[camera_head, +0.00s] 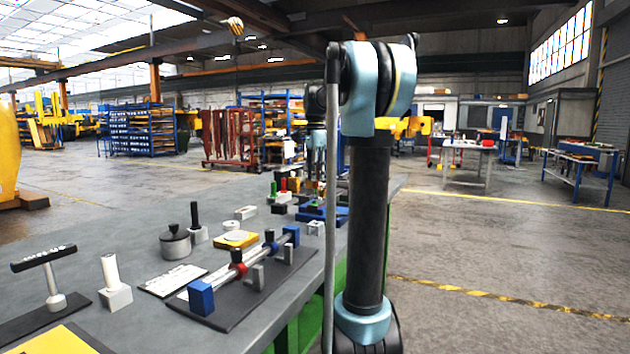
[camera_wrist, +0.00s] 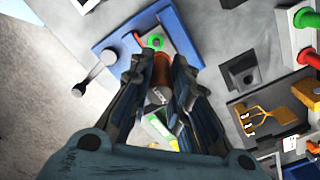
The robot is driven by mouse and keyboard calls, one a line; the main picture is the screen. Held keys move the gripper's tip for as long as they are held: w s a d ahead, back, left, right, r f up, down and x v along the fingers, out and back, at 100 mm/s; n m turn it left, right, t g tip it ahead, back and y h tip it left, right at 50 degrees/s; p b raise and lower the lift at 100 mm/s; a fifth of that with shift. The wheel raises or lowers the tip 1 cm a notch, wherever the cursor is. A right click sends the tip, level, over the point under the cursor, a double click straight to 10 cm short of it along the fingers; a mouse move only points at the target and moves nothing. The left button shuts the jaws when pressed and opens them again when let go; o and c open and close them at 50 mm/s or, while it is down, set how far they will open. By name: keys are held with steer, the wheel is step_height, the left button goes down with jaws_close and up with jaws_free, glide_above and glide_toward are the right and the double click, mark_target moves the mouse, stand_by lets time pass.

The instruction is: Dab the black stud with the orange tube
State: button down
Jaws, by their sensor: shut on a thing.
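My gripper (camera_wrist: 159,62) is shut on the orange tube (camera_wrist: 161,74) in the wrist view. The tube looks brownish orange, with a grey part below, and the fingers hide its sides. Its far end is close to a green ring (camera_wrist: 155,41) on a blue tray (camera_wrist: 178,30); I cannot tell whether they touch. I cannot surely pick out the black stud. In the head view my arm hides much of the work area.
In the head view the bench (camera_head: 150,235) holds a blue-ended bar fixture (camera_head: 222,277), a lidded pot (camera_head: 175,243) and small blocks.

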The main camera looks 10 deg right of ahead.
steer(key=shift+r, duration=1.3)
